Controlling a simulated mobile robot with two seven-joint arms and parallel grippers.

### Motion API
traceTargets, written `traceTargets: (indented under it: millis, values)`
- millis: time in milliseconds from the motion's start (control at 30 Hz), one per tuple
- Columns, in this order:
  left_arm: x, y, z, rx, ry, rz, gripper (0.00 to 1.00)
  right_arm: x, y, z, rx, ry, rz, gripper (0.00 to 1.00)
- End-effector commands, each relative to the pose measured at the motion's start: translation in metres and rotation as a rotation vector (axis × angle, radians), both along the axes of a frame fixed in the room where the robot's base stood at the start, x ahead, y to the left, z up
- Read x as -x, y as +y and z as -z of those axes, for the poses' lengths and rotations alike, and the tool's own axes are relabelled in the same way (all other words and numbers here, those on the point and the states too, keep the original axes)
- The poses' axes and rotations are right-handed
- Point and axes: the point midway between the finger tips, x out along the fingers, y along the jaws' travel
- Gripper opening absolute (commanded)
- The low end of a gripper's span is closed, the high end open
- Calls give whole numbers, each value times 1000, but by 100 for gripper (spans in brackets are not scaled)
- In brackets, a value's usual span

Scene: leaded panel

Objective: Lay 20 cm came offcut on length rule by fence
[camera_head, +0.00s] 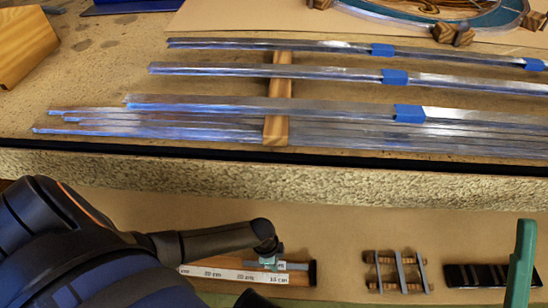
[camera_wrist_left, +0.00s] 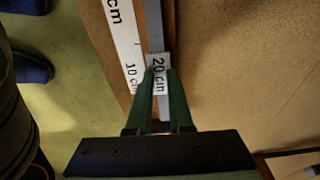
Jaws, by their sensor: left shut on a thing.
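The length rule (camera_head: 222,274) lies on the lower bench in the head view, a white scale on a wooden base with a dark end at its right. It also shows in the left wrist view (camera_wrist_left: 122,45). My left gripper (camera_wrist_left: 161,73) is shut on the came offcut (camera_wrist_left: 154,28), a grey strip with a white "20 cm" tag. The strip lies along the rule beside the white scale; I cannot tell whether it rests on the wood. In the head view the left gripper (camera_head: 270,262) is over the rule. One green finger of my right gripper (camera_head: 522,262) shows at the right edge.
A small wooden rack (camera_head: 374,272) with short grey strips and a dark tray (camera_head: 465,276) lie right of the rule. Long came strips (camera_head: 200,70), some with blue tape, lie on the raised shelf (camera_head: 110,25) behind. Bare board lies between rule and rack.

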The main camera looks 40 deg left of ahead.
Motion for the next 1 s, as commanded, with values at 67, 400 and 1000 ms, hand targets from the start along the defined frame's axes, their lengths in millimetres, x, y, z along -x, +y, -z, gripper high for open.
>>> traceTargets:
  millis: [67, 400, 1000]
  values:
    - [0, 0, 0, 1, -1, 0, 0, 0, 0, 0, 0, -1, 0, 50]
    - [0, 0, 4, 1, -1, 0, 0, 0, -1, 1, -3, -5, 5, 50]
    - [0, 0, 6, 0, 0, 0, 54, 0, -2, 1, -7, -6, 8, 50]
